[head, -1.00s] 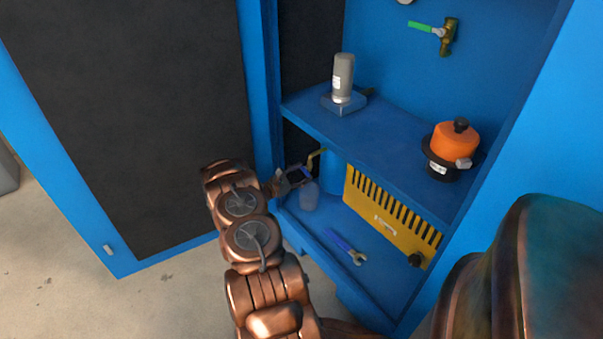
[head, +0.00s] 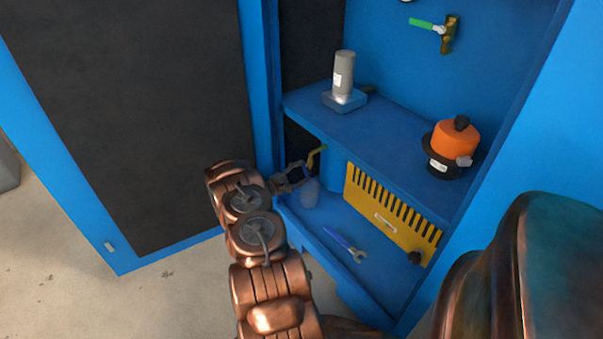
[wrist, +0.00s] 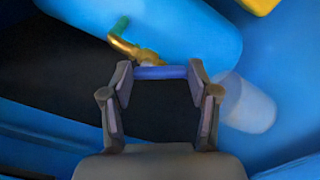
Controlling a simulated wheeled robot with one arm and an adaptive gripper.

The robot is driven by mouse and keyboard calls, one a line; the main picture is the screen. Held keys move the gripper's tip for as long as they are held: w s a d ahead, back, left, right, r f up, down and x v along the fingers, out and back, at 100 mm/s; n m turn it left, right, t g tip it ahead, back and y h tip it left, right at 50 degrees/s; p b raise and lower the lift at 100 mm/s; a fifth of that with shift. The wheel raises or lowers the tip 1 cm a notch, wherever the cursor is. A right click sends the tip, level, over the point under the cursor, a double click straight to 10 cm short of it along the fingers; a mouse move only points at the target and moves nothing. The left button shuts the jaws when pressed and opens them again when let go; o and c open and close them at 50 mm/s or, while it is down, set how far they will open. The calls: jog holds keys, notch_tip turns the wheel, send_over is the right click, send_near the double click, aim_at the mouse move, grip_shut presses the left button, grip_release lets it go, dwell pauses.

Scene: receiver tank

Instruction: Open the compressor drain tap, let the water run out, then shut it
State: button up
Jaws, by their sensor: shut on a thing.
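The drain tap (wrist: 138,50) is a brass bent pipe with a green piece, under the light blue tank (wrist: 205,30) in the wrist view. Its blue lever (wrist: 160,72) lies crosswise between my fingertips. My gripper (wrist: 159,76) is shut on this lever, one finger at each end. In the head view my gripper (head: 300,172) is at the lower left of the cabinet, beside the yellowish tap pipe (head: 316,156). A translucent cup (head: 310,193) stands on the lower shelf just below; it also shows right of my fingers in the wrist view (wrist: 250,108). I see no water.
The upper shelf (head: 375,135) above holds a grey cylinder on a blue base (head: 344,80) and an orange-and-black pot-like part (head: 455,145). A yellow slotted panel (head: 385,212) and a blue-handled wrench (head: 345,244) are on the right. A green-handled valve (head: 440,32) is on the back wall.

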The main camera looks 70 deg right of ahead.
jog(key=shift+s, duration=0.25)
dwell(0.3)
jog(key=o, duration=1.2)
jog(key=shift+w, duration=0.1)
jog(key=shift+c, duration=0.2)
jog(key=shift+w, duration=0.1)
jog(key=shift+w+a, duration=0.25)
jog(key=shift+a, duration=0.05)
jog(key=v, duration=1.1)
jog(key=shift+a, duration=0.2)
